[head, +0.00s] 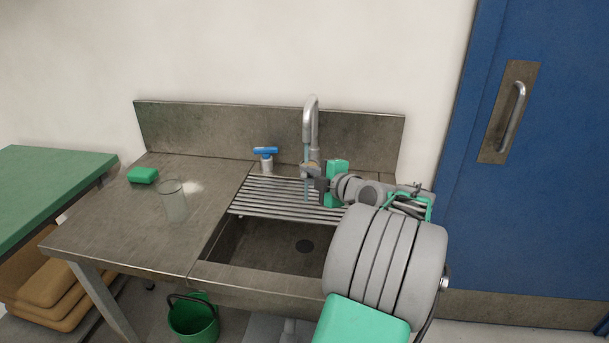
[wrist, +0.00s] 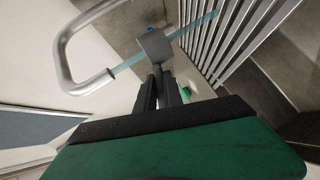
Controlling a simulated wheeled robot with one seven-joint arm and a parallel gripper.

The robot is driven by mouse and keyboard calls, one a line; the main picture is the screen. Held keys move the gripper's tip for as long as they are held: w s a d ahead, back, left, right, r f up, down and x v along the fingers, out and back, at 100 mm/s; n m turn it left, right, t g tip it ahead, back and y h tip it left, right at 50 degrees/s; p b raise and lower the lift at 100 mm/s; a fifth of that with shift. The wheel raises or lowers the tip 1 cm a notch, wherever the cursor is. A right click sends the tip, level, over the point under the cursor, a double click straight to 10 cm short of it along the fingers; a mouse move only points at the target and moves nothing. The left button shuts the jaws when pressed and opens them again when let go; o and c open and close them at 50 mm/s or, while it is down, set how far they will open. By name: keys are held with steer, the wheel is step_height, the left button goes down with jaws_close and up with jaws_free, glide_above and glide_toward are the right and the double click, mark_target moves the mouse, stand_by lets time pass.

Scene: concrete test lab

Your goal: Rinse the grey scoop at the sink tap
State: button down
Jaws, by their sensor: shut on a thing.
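My gripper (head: 323,184) is shut on the grey scoop (head: 311,169) and holds it under the spout of the tap (head: 311,125). In the wrist view the gripper's fingers (wrist: 163,82) meet at the scoop (wrist: 154,46), a small grey block-like shape from this side. A pale blue stream of water (head: 306,190) runs from the tap. In the wrist view the stream (wrist: 192,27) leaves the curved spout (wrist: 85,50) and meets the scoop. The scoop's inside is hidden. The blue tap handle (head: 265,151) stands left of the spout. The sink basin (head: 262,242) lies below.
A slatted rack (head: 270,197) spans the back of the sink under the scoop. A clear glass (head: 173,202) and a green sponge (head: 143,175) stand on the left counter (head: 120,222). A green bucket (head: 194,320) is on the floor. A blue door (head: 550,160) is at right.

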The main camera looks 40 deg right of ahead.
steer(key=shift+s+a+f+b, duration=0.1)
steer(key=shift+s+a+b, duration=0.05)
steer(key=shift+a+b, duration=0.2)
steer(key=s+a+b, duration=0.3)
steer(key=a+b, duration=0.1)
steer(key=a, duration=0.2)
steer(key=shift+a, duration=0.25)
steer(key=shift+s, duration=0.1)
stand_by(1.0)
steer(key=s+a+r+b, duration=0.2)
steer(key=a+r, duration=0.2)
steer(key=shift+a+r, duration=0.15)
steer(key=shift+a, duration=0.15)
stand_by(0.6)
